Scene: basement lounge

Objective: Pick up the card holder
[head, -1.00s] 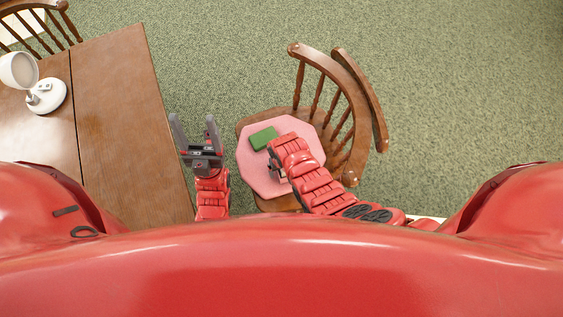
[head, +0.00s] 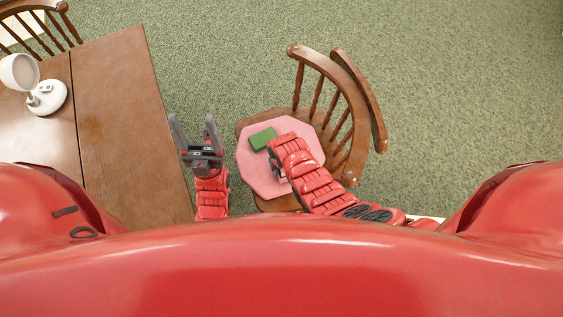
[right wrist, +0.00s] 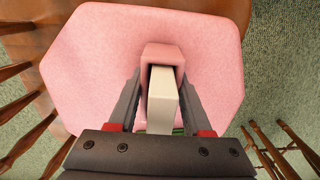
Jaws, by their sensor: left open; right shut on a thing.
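The card holder (right wrist: 163,54) appears to be the pinkish sleeve with a pale white block in it, seen in the right wrist view over the pink seat pad (right wrist: 85,60). My right gripper (right wrist: 163,78) is shut on it, with a dark finger on each side. Whether it touches the pad is unclear. In the head view my right wrist hides most of it, over the pink seat pad (head: 252,172). My left gripper (head: 194,124) is open and empty, between the wooden table and the chair.
A green box (head: 262,139) lies on the pad, beside my right wrist. The pad is on a wooden chair (head: 352,110) with a curved spindle back. Green carpet is clear beyond the chair.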

